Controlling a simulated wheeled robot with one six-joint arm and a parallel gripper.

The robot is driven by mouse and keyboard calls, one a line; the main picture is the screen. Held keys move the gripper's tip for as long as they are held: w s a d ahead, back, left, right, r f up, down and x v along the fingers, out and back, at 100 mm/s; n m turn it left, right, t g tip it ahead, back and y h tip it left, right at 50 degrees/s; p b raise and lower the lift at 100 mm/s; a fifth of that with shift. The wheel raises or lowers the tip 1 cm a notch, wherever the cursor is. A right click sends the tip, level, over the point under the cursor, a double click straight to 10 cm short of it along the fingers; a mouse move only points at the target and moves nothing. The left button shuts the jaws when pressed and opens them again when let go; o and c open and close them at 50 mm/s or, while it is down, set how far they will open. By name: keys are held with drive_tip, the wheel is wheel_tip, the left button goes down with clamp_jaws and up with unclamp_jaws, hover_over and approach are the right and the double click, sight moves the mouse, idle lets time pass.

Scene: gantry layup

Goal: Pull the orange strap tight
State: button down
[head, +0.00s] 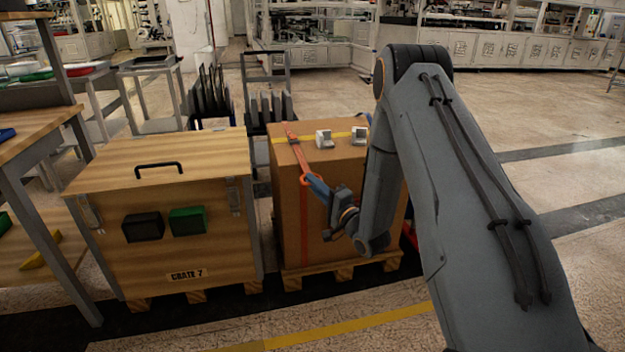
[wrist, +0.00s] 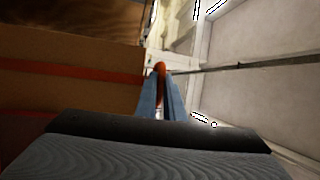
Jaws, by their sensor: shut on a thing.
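The orange strap (head: 292,135) lies over the top of a large cardboard box (head: 335,163) and runs down its front face. An orange ring or loop (head: 309,179) of the strap is at the tips of my gripper (head: 314,182), in front of the box's upper front edge. In the wrist view the strap (wrist: 85,73) crosses the box face as a red-orange band. The blue fingers of my gripper (wrist: 162,92) are shut on the orange end (wrist: 161,70). The exact grip is partly hidden by the fingers.
The box stands on a wooden pallet (head: 340,270). A wooden crate (head: 165,225) with a black handle stands close on the left. Two white-grey blocks (head: 324,139) and a yellow strap (head: 345,134) are on the box top. Open floor (head: 520,120) lies to the right.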

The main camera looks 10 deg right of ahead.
drive_tip(key=c, duration=1.9)
unclamp_jaws()
drive_tip(key=shift+d, duration=0.15)
drive_tip(key=shift+o, duration=0.2)
drive_tip(key=v, duration=0.7)
drive_tip(key=shift+s+p, duration=0.4)
drive_tip(key=shift+f, duration=0.15)
